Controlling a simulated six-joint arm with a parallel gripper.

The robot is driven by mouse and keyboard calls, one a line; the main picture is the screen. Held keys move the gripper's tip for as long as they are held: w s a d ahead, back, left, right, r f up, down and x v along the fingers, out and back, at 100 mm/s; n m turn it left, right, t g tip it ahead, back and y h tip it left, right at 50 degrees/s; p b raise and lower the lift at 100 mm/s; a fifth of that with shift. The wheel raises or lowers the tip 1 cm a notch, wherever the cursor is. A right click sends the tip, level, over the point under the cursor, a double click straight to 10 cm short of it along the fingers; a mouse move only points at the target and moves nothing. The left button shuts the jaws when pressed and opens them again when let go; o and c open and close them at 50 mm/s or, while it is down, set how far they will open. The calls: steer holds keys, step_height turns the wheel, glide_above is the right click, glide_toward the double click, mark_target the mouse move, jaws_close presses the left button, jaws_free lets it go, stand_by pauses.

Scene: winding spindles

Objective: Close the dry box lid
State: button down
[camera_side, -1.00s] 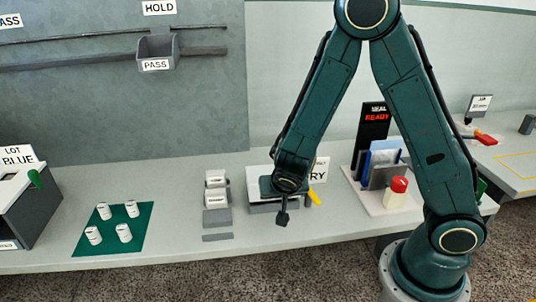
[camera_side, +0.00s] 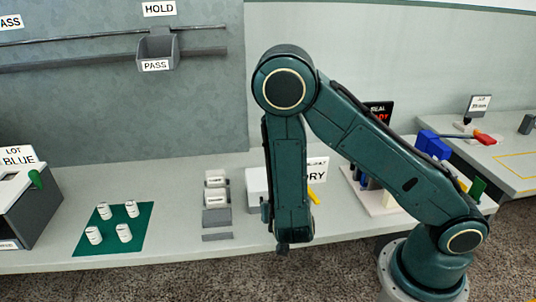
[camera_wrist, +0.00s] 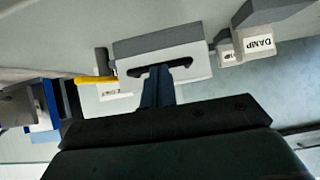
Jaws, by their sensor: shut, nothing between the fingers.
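My gripper (camera_side: 283,247) is shut and empty, pointing down at the front of the box near the bench edge. In the wrist view its fingers (camera_wrist: 157,84) overlap the box; contact is unclear.
White labelled blocks (camera_side: 215,180) stand in a grey holder left of the box. A green mat (camera_side: 116,241) holds several white spindles. A blue object (camera_side: 433,145) shows at the right behind my arm. The bench between mat and holder is clear.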

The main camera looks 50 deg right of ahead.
steer(key=shift+f+g, duration=0.3)
steer(key=shift+f, duration=0.4)
steer(key=shift+r, duration=1.3)
step_height(320, 180, up, 19)
stand_by(0.4)
steer(key=shift+f, duration=0.1)
